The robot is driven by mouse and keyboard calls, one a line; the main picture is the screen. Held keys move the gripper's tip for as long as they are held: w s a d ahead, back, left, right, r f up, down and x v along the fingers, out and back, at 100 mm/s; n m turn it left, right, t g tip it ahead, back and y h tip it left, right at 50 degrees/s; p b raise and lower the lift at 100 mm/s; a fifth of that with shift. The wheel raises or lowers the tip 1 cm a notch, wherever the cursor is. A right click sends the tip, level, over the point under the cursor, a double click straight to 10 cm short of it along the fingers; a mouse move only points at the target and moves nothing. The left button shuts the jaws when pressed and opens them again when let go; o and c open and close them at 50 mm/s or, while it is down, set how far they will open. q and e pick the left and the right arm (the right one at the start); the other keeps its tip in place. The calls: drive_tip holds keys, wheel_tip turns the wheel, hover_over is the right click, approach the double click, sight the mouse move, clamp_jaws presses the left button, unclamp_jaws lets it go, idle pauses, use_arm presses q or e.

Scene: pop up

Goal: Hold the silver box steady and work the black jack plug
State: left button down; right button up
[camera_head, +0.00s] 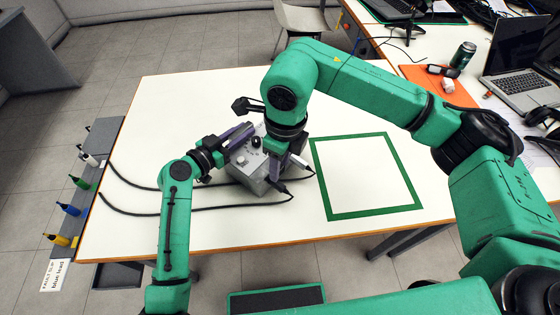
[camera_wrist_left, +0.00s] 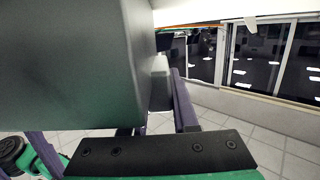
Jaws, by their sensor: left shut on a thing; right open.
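The silver box (camera_head: 246,174) stands on the white table, partly hidden by both grippers. A knob and small dials show on its top. My left gripper (camera_head: 236,138) is shut on the box at its upper left side. In the left wrist view the box's grey face (camera_wrist_left: 70,65) fills the upper left, beside a purple finger (camera_wrist_left: 184,103). My right gripper (camera_head: 285,172) is open, pointing down at the box's right side. A black jack plug (camera_head: 278,186) lies just below its fingertips at the box's front right corner; whether it touches the box or fingers I cannot tell.
Two black cables (camera_head: 150,213) run left across the table. A green square outline (camera_head: 367,213) marks bare table to the right. A laptop (camera_head: 520,85) and can (camera_head: 463,55) stand on another table.

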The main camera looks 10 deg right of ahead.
sight(280, 185)
drive_tip(key=shift+d+f+m, duration=0.1)
drive_tip(key=shift+f+m, duration=0.05)
drive_tip(key=shift+m, duration=0.85)
drive_tip(key=f, duration=0.7)
drive_tip(key=shift+w+a+f, duration=0.15)
drive_tip(key=shift+a+f, duration=0.05)
drive_tip(key=shift+f, duration=0.25)
clamp_jaws()
drive_tip(key=shift+d, duration=0.15)
drive_tip(key=shift+s+d, duration=2.35)
drive_tip(key=shift+s, duration=0.1)
